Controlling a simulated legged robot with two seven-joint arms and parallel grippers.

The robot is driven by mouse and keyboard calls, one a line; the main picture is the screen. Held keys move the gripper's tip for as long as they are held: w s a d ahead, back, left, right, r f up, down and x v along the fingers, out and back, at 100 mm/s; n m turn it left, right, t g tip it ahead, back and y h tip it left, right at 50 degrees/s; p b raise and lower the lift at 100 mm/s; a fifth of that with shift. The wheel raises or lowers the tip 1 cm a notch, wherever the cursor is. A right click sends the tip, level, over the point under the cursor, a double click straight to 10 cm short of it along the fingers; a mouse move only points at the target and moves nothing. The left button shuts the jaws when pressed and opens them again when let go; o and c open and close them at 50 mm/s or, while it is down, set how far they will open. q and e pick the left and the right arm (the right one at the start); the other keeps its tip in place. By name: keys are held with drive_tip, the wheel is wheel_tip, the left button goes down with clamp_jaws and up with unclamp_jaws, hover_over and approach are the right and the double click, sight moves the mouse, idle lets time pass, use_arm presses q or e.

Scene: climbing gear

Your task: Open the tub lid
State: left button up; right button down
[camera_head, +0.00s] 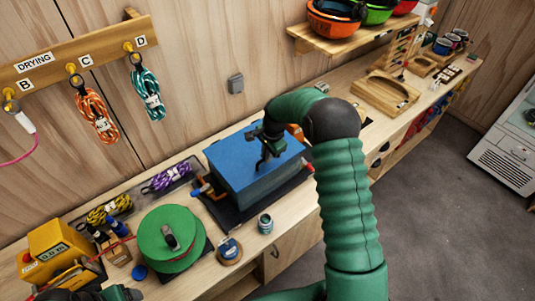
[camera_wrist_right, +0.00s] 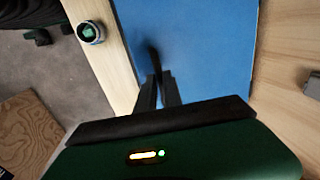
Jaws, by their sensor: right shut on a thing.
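The blue tub (camera_head: 262,190) stands on a dark mat on the bench, with its flat blue lid (camera_head: 228,152) on top. The lid looks closed, though the arm hides its far right part. My right gripper (camera_head: 266,155) reaches down onto the lid. In the right wrist view, its fingers (camera_wrist_right: 158,88) are shut on a thin dark handle (camera_wrist_right: 154,58) standing on the blue lid (camera_wrist_right: 210,45). A dark green part at the bottom left of the head view seems to be my left gripper (camera_head: 112,293); its fingers cannot be made out.
A green spool (camera_head: 165,238) and a small jar (camera_head: 265,223) stand near the tub. Coiled ropes (camera_head: 165,178) lie in a tray behind. A yellow device (camera_head: 55,245) is at left. Wooden trays (camera_head: 385,92) lie farther right. Helmets (camera_head: 335,18) sit on a shelf above.

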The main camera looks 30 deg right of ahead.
drive_tip(key=shift+d+r, duration=0.1)
drive_tip(key=shift+d, duration=0.35)
drive_tip(key=shift+w, duration=0.1)
drive_tip(key=shift+a, duration=0.1)
